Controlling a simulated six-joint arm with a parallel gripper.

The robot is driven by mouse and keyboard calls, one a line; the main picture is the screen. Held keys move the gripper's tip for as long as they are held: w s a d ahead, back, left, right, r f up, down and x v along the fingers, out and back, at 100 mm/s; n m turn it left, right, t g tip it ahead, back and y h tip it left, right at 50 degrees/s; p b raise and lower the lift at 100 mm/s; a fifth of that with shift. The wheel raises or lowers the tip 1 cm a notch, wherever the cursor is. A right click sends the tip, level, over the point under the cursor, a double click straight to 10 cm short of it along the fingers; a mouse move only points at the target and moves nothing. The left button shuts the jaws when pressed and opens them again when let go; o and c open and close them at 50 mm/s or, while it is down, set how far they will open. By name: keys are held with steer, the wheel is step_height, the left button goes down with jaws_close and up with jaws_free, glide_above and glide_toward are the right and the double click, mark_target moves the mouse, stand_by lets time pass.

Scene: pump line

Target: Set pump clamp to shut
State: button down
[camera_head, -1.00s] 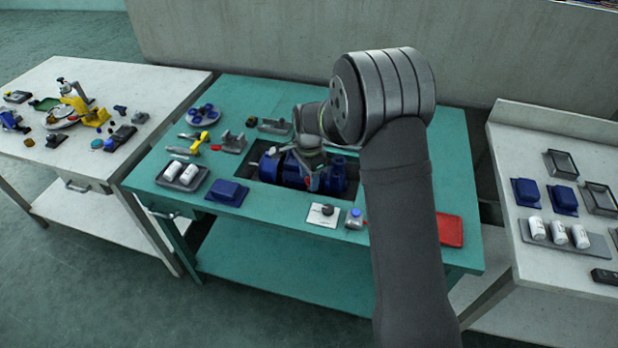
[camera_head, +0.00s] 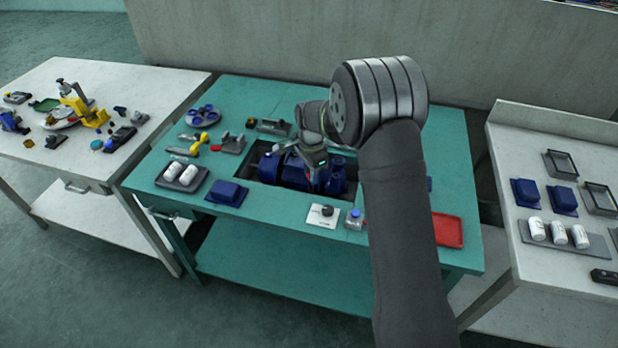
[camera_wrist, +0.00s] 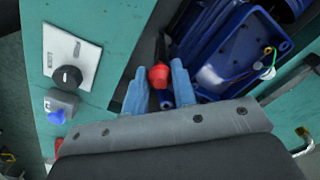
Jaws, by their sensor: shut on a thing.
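The blue pump (camera_head: 295,170) sits in the cut-out of the green table. In the wrist view its open blue terminal box (camera_wrist: 235,50) shows on the right, with a few thin wires in it. The clamp's red knob (camera_wrist: 159,76) is at the end of a dark lever (camera_wrist: 161,48). My gripper (camera_wrist: 158,73) has its two blue fingers closed on this red knob, one on each side. In the head view my gripper (camera_head: 318,184) is down at the pump's near side. The clamp's base is hidden, so I cannot tell the lever's exact angle.
A red tray (camera_head: 448,230) lies to the right.

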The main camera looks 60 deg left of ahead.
steer(key=shift+w+a+r, duration=0.1)
steer(key=shift+w+a, duration=0.25)
steer(key=c, duration=1.2)
jaws_free()
steer(key=shift+w, duration=0.1)
step_height(320, 180, up, 17)
steer(key=shift+r, duration=0.15)
